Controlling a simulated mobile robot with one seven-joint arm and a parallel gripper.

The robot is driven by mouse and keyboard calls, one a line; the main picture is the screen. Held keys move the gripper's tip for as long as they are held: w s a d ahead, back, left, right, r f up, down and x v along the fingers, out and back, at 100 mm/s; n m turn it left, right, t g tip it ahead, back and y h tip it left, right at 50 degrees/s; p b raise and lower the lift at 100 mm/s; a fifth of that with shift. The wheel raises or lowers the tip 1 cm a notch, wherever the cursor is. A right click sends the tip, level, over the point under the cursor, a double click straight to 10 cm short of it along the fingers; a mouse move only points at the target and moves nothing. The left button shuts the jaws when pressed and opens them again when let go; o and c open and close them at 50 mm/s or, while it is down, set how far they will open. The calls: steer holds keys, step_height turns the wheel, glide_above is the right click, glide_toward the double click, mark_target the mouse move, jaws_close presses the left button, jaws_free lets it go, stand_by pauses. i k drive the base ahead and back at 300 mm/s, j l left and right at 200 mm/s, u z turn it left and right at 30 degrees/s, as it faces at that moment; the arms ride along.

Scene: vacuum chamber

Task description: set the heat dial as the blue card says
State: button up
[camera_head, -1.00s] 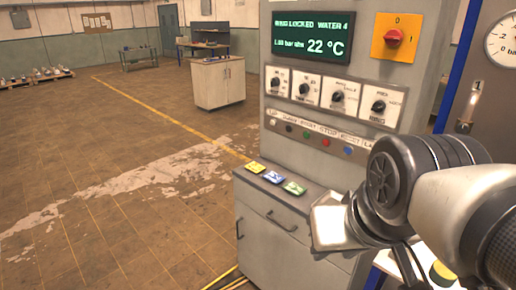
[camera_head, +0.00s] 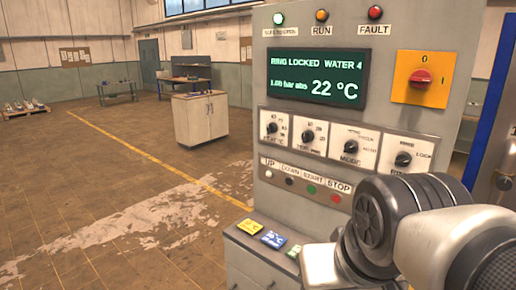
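The heat dial appears to be the leftmost black knob (camera_head: 272,128) in a row on the grey control cabinet; its scale is too small to read. The blue card (camera_head: 273,239) lies on the cabinet's ledge between a yellow card (camera_head: 249,226) and a green card (camera_head: 294,252). Its writing is too small to read. My gripper (camera_head: 318,268) shows as a pale block at the end of my arm, low and right of the cards and below the dials. It appears apart from the dial. Its fingers cannot be made out.
The display (camera_head: 320,77) reads "RING LOCKED", "WATER 4" and 22 °C. The green lamp (camera_head: 278,19) above it looks lit. A red switch (camera_head: 421,79) sits on a yellow plate. Buttons run below the dials. The floor (camera_head: 110,190) left of the cabinet is open.

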mark_target(271, 128)
steer(key=i+j+u, duration=0.2)
steer(key=j+u, duration=0.15)
steer(key=i+j+u, duration=0.2)
steer(key=j+u, duration=0.2)
